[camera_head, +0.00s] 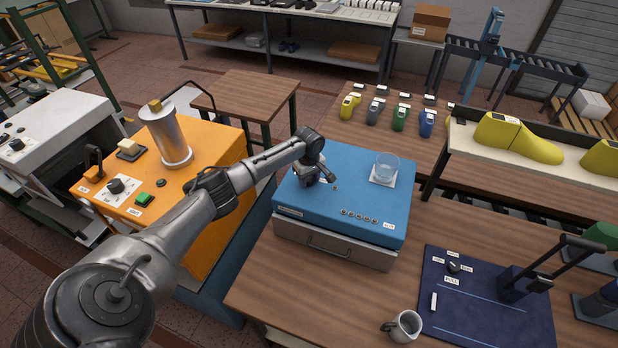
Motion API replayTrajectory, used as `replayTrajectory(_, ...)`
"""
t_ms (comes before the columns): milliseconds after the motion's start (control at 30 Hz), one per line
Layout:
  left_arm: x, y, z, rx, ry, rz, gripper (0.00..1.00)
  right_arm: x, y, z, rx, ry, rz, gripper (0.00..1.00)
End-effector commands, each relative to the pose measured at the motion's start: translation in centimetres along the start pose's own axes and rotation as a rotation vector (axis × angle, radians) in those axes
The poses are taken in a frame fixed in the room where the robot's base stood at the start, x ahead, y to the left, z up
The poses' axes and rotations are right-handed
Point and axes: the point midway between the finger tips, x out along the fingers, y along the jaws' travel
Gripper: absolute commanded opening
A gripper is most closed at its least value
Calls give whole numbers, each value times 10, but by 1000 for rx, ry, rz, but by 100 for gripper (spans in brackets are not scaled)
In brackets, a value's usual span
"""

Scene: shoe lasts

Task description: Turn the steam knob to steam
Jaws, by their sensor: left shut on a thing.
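My left gripper (318,176) reaches down onto the top of the blue box (380,205), toward its back left. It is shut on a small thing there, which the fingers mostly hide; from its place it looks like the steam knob. I cannot read which way the knob points. A small pale mark (335,188) shows on the blue top just right of the fingers. A row of small round dark fittings (358,217) and a label (389,225) lie along the box's front edge. My right gripper is not in view.
A glass (386,168) stands on a white pad at the box's right. An orange machine (205,150) with a metal cylinder (168,135) and dial (116,186) is at left. A dark blue panel (480,325) with a labelled knob (453,267) and a metal jug (404,327) are front right.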

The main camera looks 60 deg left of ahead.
Motion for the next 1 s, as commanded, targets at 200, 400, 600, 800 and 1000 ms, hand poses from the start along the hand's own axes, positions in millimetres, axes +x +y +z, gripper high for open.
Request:
replayTrajectory(200,-4,-1,0,135,-2,-2,19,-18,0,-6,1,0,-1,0)
replayTrajectory(400,-4,-2,0,320,-2,-1,19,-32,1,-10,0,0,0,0)
replayTrajectory(600,-3,-3,0,510,-2,0,19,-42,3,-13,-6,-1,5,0)
replayTrajectory(800,-3,-3,-1,700,-1,1,19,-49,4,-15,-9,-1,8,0)
replayTrajectory(1000,-2,-4,-2,891,-2,1,19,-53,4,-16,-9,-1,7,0)
